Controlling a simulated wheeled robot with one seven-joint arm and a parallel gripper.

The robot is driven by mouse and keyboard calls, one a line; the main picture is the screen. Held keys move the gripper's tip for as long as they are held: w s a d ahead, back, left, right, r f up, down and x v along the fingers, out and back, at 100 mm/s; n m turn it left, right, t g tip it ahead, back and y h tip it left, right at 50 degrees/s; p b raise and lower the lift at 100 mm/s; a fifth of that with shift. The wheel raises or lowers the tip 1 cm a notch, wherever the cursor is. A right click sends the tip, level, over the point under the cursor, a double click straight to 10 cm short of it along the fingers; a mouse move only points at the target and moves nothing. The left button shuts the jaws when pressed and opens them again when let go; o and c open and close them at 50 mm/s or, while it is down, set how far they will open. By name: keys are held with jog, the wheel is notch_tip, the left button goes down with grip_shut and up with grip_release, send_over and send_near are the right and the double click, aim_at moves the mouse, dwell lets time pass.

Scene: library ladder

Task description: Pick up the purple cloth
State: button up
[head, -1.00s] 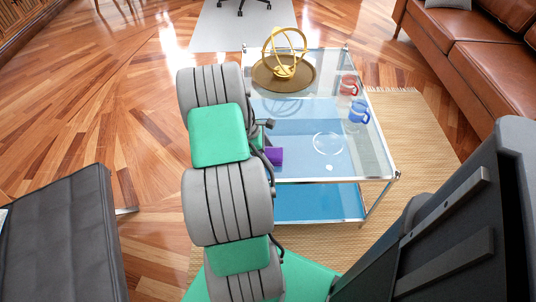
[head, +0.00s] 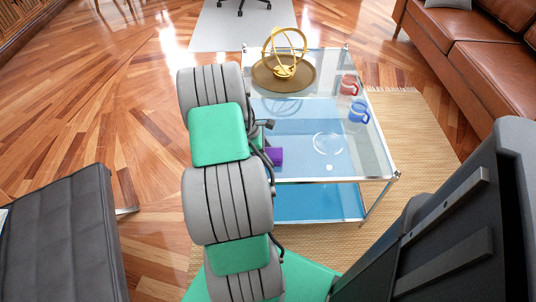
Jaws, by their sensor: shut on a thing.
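The purple cloth (head: 275,156) shows as a small purple patch at the near left part of the glass table, just right of my arm. Its left part is hidden behind my arm. My gripper (head: 262,150) is mostly hidden behind my arm links; only small dark parts near the wrist show beside the cloth. It is shut on the cloth, though the fingertips are not clearly visible. I cannot tell whether the cloth touches the glass.
The glass table (head: 380,165) also bears a gold armillary ornament (head: 285,65) on a round brown tray (head: 262,82), a red mug (head: 348,85), a blue mug (head: 358,112) and a clear round dish (head: 328,144). A brown sofa (head: 470,60) is right, a dark seat (head: 65,240) left.

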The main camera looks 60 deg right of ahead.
notch_tip(320, 180, up, 28)
jog(key=p, duration=0.8)
jog(key=shift+r+p, duration=0.25)
jog(key=shift+p, duration=0.1)
jog(key=shift+c, duration=0.2)
